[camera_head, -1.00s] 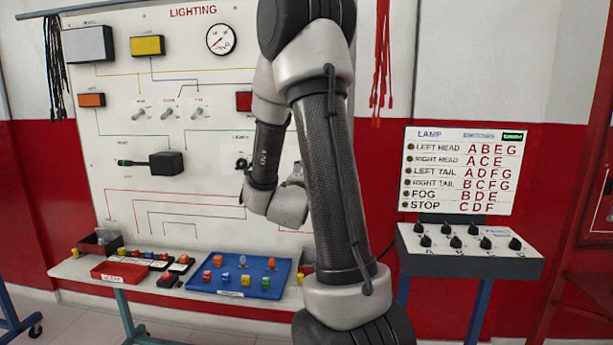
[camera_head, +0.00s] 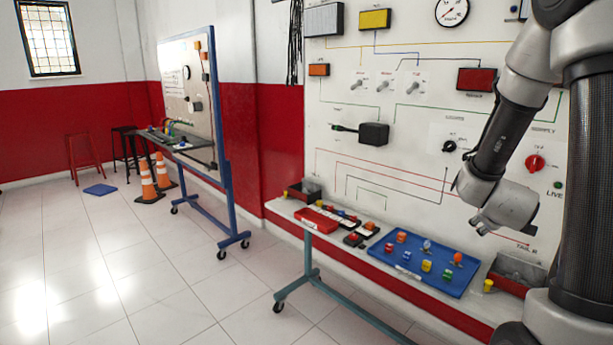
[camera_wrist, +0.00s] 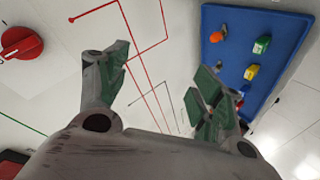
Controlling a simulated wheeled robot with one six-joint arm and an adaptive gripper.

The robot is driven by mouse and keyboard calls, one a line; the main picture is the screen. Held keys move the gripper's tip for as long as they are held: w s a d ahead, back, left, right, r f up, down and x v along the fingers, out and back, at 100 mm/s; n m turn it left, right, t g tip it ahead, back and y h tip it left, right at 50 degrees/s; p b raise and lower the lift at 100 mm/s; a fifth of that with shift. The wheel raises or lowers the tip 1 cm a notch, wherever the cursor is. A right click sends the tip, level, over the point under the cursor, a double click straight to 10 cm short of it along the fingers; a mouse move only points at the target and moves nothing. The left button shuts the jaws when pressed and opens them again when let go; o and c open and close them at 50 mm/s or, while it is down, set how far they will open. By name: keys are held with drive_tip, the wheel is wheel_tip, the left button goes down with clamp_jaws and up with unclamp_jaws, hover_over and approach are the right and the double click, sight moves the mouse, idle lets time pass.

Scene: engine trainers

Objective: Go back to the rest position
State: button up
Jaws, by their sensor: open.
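My gripper (camera_head: 485,222) is in front of the lower right part of the white lighting trainer board (camera_head: 400,75), above the tray ledge. In the wrist view my gripper (camera_wrist: 165,85) shows two separated fingers with green pads and nothing between them. Red circuit lines of the board show behind the fingers. My arm is folded at the right side of the head view.
A blue tray (camera_head: 400,268) with several coloured parts lies on the ledge, beside a red tray (camera_head: 316,220). A red knob (camera_head: 535,163) is on the board. Another trainer stand (camera_head: 222,170), orange cones (camera_head: 147,182) and open floor (camera_head: 130,260) are at left.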

drive_tip(key=s+a+m+g+y, duration=0.4)
drive_tip(key=s+a+g+y, duration=0.25)
drive_tip(key=s+a, duration=0.65)
drive_tip(key=s+a+r+t, duration=0.1)
drive_tip(key=s+a+r, duration=0.3)
drive_tip(key=s+r, duration=0.7)
drive_tip(key=shift+s+r, duration=0.35)
drive_tip(key=shift+r, duration=0.1)
